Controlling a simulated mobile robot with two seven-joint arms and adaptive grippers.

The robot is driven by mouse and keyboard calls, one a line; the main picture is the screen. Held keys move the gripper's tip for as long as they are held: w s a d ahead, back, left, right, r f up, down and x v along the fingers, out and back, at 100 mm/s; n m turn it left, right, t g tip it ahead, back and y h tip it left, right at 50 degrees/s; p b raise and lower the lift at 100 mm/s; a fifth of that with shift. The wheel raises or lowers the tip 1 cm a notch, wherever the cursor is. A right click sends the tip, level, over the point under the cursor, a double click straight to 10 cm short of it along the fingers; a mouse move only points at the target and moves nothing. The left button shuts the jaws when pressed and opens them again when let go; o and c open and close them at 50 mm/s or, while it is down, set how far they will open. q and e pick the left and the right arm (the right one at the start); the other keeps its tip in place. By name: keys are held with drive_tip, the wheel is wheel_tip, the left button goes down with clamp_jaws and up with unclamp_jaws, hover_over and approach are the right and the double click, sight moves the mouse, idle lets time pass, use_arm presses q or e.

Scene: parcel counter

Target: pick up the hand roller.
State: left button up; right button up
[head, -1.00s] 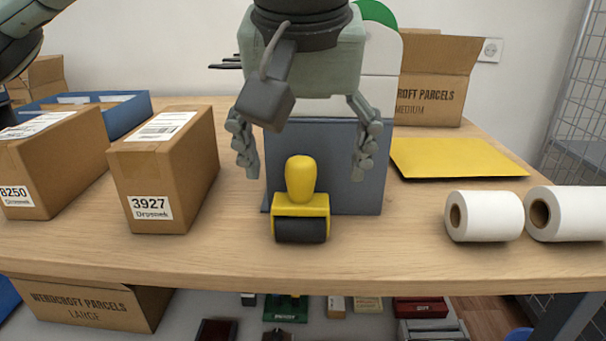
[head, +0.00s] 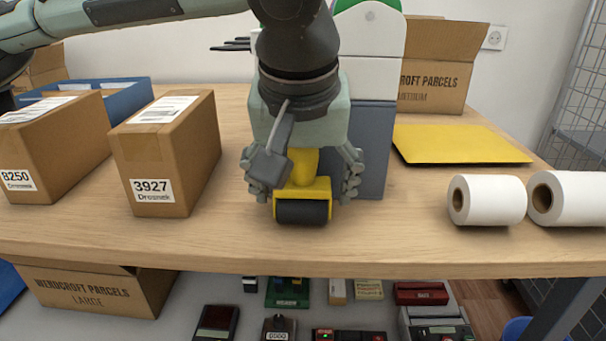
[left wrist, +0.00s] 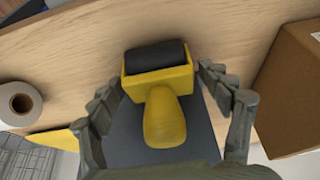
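The hand roller (head: 303,200) has a yellow body and handle and a dark roller. It stands on the wooden counter with the handle up. My left gripper (head: 304,194) has come down around it, one finger on each side. In the left wrist view the hand roller (left wrist: 160,100) sits between the two fingers of the left gripper (left wrist: 158,88). Gaps show between the fingers and the yellow body, so the gripper is open. My right gripper is not in view.
A parcel box marked 3927 (head: 165,150) stands just left of the gripper. A grey-blue panel (head: 374,150) is behind the roller. A yellow envelope (head: 460,144) and white paper rolls (head: 487,200) lie to the right. The counter front (head: 390,230) is clear.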

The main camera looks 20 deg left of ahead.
use_arm(q)
drive_tip(key=c, duration=0.9)
drive_tip(key=shift+c, duration=0.6)
drive_tip(key=shift+r, duration=0.2)
